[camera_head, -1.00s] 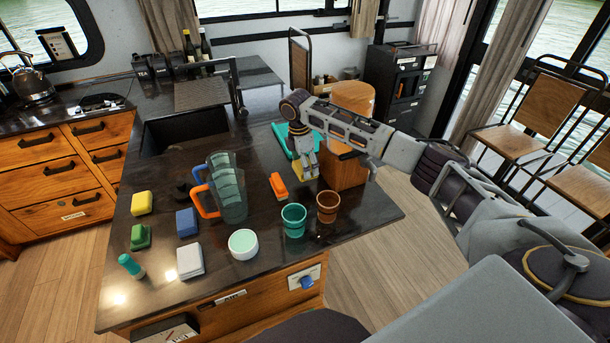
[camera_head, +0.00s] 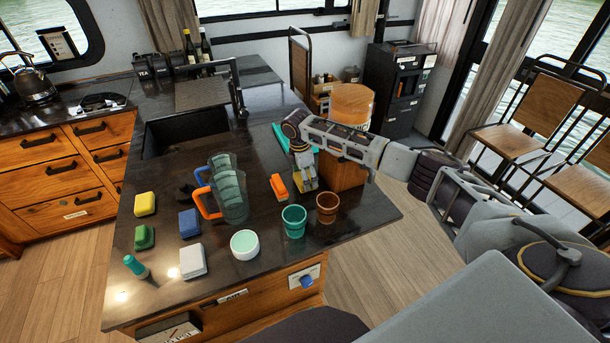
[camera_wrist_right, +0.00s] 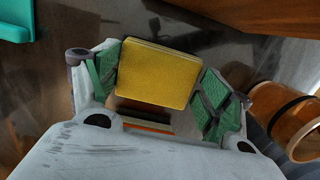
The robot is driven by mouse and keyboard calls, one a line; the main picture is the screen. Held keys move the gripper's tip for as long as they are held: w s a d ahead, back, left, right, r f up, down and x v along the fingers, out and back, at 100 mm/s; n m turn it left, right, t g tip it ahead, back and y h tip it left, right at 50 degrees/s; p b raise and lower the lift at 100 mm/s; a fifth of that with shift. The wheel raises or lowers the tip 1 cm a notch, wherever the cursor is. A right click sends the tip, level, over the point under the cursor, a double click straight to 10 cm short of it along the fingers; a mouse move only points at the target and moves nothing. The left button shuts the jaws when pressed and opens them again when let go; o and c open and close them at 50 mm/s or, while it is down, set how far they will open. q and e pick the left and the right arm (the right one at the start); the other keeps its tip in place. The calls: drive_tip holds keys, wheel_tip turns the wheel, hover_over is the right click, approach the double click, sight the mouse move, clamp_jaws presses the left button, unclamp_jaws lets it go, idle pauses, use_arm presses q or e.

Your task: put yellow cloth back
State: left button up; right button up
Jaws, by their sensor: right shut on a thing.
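My right gripper (camera_head: 304,184) is over the right part of the dark counter. It is shut on the yellow cloth (camera_wrist_right: 158,73), which looks like a flat folded square between the green finger pads in the right wrist view. Only a small part of the cloth shows in the head view, and I cannot tell whether it touches the counter. A separate yellow block (camera_head: 145,204) lies at the counter's left side. My left gripper is not in view.
An orange block (camera_head: 279,187) lies just left of the gripper, and a wooden block (camera_head: 345,172) stands just right. Teal (camera_head: 293,221) and brown (camera_head: 327,207) cups stand in front. A teal tray (camera_head: 280,134) is behind. Clear pitchers (camera_head: 232,190) stand further left.

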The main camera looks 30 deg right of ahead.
drive_tip(key=shift+f, duration=0.2)
drive_tip(key=o, duration=0.9)
drive_tip(key=shift+o, duration=0.2)
drive_tip(key=shift+b, duration=0.95)
wheel_tip(320, 180, up, 14)
drive_tip(key=a+b, duration=0.1)
drive_tip(key=shift+s+a+f, duration=0.15)
drive_tip(key=shift+s, duration=0.05)
